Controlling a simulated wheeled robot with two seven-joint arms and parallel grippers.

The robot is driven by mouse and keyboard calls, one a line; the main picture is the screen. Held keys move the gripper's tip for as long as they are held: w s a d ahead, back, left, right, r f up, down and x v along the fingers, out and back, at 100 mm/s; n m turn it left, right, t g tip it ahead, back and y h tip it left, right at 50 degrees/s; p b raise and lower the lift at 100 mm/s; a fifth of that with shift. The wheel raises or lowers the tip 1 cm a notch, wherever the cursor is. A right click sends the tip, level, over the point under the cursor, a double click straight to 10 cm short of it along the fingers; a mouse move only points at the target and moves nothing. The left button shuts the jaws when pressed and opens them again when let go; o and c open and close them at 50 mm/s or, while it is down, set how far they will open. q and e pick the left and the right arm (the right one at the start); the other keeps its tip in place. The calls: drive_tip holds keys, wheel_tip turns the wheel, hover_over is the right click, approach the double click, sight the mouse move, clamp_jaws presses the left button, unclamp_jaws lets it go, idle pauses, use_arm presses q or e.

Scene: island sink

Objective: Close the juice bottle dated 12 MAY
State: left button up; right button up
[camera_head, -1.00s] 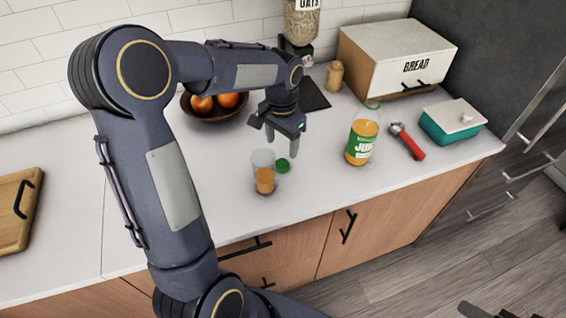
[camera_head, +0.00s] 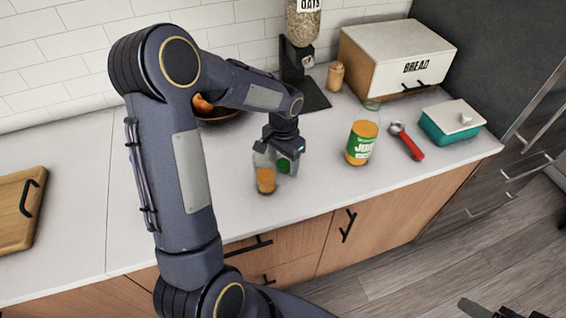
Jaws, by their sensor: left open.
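A green cap (camera_head: 284,166) lies on the counter to the bottle's left. My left gripper (camera_head: 278,163) is open, pointing down at the cap; I cannot tell whether it touches it. A glass with orange juice (camera_head: 265,181) stands just in front of the gripper, close to it. A dark part of what looks like my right gripper (camera_head: 488,309) shows at the bottom edge; its fingers are unclear.
A red-handled scoop (camera_head: 411,146), a teal container (camera_head: 449,128) and a bread box (camera_head: 393,60) are right of the bottle. An oats dispenser (camera_head: 301,35) stands behind. A fruit bowl (camera_head: 217,117) is partly hidden by my arm. Counter between cap and bottle is clear.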

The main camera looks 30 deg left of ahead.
sight(283, 163)
use_arm(q)
drive_tip(key=shift+c, duration=0.3)
drive_tip(key=c, duration=1)
drive_tip(key=shift+r, duration=0.1)
wheel_tip(283, 163, up, 10)
drive_tip(key=shift+f+b, duration=0.1)
drive_tip(key=shift+b, duration=0.45)
drive_tip(key=d+f, duration=0.2)
drive_tip(key=d+f+n, duration=0.1)
drive_tip(key=d+f, duration=0.1)
drive_tip(key=d, duration=0.1)
drive_tip(key=w+d+f+n, duration=0.1)
drive_tip(key=d, duration=0.2)
drive_tip(key=shift+w+f, duration=0.1)
drive_tip(key=shift+f, duration=0.3)
drive_tip(key=shift+f+n, duration=0.1)
drive_tip(key=shift+n, duration=0.2)
